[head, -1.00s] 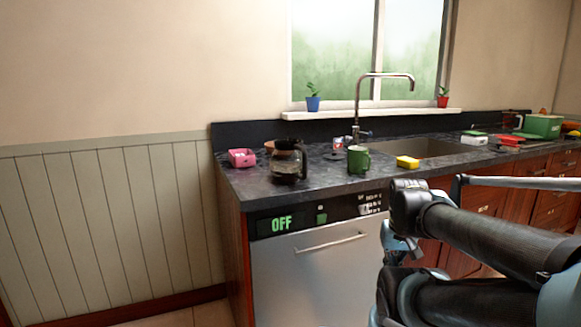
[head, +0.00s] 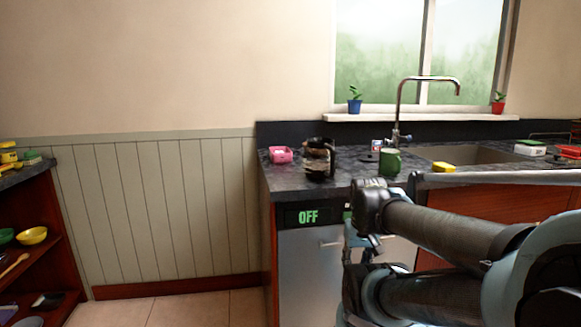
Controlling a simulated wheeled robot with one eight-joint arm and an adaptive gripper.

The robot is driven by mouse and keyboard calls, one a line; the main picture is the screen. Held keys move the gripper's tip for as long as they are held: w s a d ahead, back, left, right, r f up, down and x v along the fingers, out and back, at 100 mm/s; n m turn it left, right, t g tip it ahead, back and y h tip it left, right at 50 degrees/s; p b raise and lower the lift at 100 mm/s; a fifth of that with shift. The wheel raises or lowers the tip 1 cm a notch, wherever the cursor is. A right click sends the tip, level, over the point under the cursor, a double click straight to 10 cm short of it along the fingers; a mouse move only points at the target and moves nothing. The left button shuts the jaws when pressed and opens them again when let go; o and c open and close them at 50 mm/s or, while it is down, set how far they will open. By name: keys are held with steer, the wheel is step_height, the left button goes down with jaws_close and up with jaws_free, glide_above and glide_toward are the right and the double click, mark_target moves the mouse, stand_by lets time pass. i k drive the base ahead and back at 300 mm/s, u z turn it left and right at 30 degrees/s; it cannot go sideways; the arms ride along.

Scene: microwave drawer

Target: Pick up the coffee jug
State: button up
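The coffee jug (head: 318,162), dark glass with a black handle, stands upright on the dark countertop (head: 285,184) near its left end. My arm comes in from the right of the head view, in front of the dishwasher. The part of my arm nearest the counter (head: 368,238) is low and well short of the jug, with nothing touching the jug. I cannot make out my gripper's fingertips clearly, so whether it is open or shut does not show.
A pink box (head: 281,155) sits left of the jug. A green mug (head: 389,162) and yellow sponge (head: 443,168) stand to its right, before the sink (head: 465,153). The dishwasher (head: 305,262) is below. A shelf with bowls (head: 32,236) is at far left. Floor between is clear.

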mark_target(320, 157)
steer(key=u, duration=1.4)
steer(key=k, duration=1.75)
steer(key=z, duration=1.5)
steer(key=i, duration=1)
